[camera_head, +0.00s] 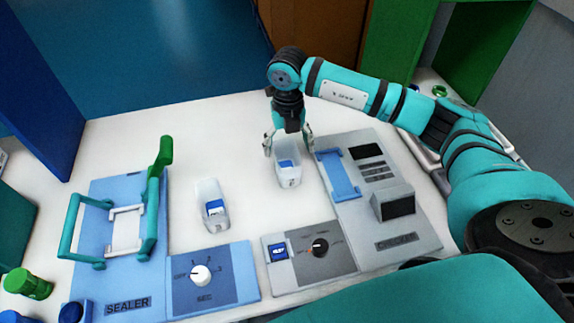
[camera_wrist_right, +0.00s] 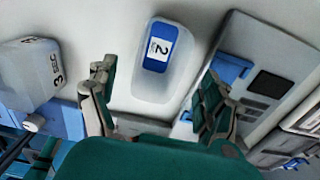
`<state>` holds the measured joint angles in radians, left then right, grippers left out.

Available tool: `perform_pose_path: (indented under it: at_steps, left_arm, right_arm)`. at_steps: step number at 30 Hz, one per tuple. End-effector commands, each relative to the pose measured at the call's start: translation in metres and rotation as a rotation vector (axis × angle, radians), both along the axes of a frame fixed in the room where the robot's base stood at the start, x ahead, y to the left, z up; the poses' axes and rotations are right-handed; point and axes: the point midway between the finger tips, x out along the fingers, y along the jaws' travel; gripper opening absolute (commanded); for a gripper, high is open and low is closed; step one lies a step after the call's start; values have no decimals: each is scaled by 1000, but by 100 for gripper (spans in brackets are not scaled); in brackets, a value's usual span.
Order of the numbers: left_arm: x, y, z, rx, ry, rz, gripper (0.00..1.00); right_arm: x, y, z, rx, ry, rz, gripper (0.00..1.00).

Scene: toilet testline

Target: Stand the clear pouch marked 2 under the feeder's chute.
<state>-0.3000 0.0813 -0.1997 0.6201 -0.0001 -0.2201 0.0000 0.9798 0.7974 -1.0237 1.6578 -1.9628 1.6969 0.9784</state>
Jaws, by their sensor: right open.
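The clear pouch marked 2 (camera_head: 289,176) stands on the white bench, left of the checker. In the right wrist view the pouch (camera_wrist_right: 153,80) shows a blue-and-white label with a 2. My right gripper (camera_head: 288,146) is open and points down at this pouch from its far side. In the right wrist view the fingers of the gripper (camera_wrist_right: 158,78) are on either side of the pouch, with gaps. A second clear pouch (camera_head: 211,193) with a blue label stands to the left. I cannot make out the feeder's chute. My left gripper is not in view.
The sealer (camera_head: 100,270) with its teal frame and green handle is at left. The SEC dial panel (camera_head: 210,275) and a grey dial box (camera_head: 310,257) lie along the front. The checker (camera_head: 385,215) is right of the pouch. Bench between the two pouches is clear.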

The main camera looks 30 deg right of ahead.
Motion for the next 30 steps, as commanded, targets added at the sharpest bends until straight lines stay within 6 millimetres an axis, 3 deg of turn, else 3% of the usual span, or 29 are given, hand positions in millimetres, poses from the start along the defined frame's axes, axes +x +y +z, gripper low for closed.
perform_pose_path:
  at_steps: [7, 15, 23, 30]
  left_arm:
    - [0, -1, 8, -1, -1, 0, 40]
    - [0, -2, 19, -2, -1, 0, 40]
    - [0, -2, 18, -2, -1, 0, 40]
    - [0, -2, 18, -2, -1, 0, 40]
  right_arm:
    - [0, 0, -17, 0, 2, 0, 83]
    - [1, 1, -55, 0, 0, 1, 83]
    - [2, 1, -60, 0, -1, 1, 83]
    - [2, 1, -59, 0, -1, 1, 54]
